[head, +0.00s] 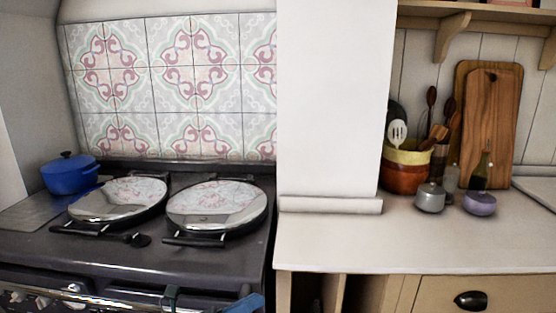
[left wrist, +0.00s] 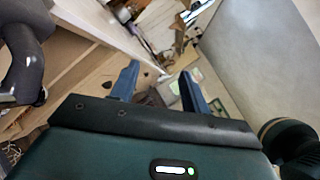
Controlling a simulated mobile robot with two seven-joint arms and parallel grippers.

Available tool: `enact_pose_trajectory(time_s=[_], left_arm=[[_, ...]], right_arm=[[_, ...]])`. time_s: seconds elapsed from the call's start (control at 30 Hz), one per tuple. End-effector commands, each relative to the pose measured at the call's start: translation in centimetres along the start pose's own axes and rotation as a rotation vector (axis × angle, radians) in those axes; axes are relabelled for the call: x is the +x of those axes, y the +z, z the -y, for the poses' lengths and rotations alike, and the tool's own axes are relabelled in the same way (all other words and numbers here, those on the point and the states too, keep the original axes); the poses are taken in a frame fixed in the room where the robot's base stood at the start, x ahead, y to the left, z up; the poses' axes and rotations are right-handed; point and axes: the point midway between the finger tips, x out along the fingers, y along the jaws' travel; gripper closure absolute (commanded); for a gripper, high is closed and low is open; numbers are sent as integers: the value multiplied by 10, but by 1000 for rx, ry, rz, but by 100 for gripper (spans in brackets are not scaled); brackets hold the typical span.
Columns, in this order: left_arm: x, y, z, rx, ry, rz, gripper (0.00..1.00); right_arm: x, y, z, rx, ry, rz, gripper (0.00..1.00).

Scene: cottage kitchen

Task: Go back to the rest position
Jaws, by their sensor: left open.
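The task names no object, only my own arms. My left gripper (head: 246,303) shows in the head view only as a blue tip at the bottom edge, in front of the stove's right side. In the left wrist view my left gripper (left wrist: 159,68) has its two blue fingers spread apart, with nothing between them. My right gripper is not seen in either view.
A dark stove (head: 190,262) with two round lids stands at left, a blue pot (head: 70,173) on it. The counter (head: 340,240) at right has a clear front, with a utensil crock (head: 405,172), grey pot (head: 430,198), purple pot (head: 479,204) and cutting boards (head: 490,125) behind.

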Motion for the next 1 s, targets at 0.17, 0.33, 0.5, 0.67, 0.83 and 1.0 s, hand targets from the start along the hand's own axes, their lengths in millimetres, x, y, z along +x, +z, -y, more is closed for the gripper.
enact_pose_trajectory(time_s=[0.17, 0.33, 0.5, 0.67, 0.83, 1.0], left_arm=[[-40, -31, -16, -779, 182, 374, 54], [-106, -88, -35, -1488, 345, 765, 54], [-165, -151, -31, -1993, 456, 1120, 54], [-192, -184, -21, -2210, 501, 1306, 54], [-197, -191, -19, -2251, 509, 1343, 54], [-197, -190, -20, -2247, 510, 1339, 61]], right_arm=[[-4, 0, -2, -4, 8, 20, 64], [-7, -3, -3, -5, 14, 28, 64], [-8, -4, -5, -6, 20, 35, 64], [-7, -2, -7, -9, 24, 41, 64], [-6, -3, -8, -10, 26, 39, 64], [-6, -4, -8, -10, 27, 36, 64]])
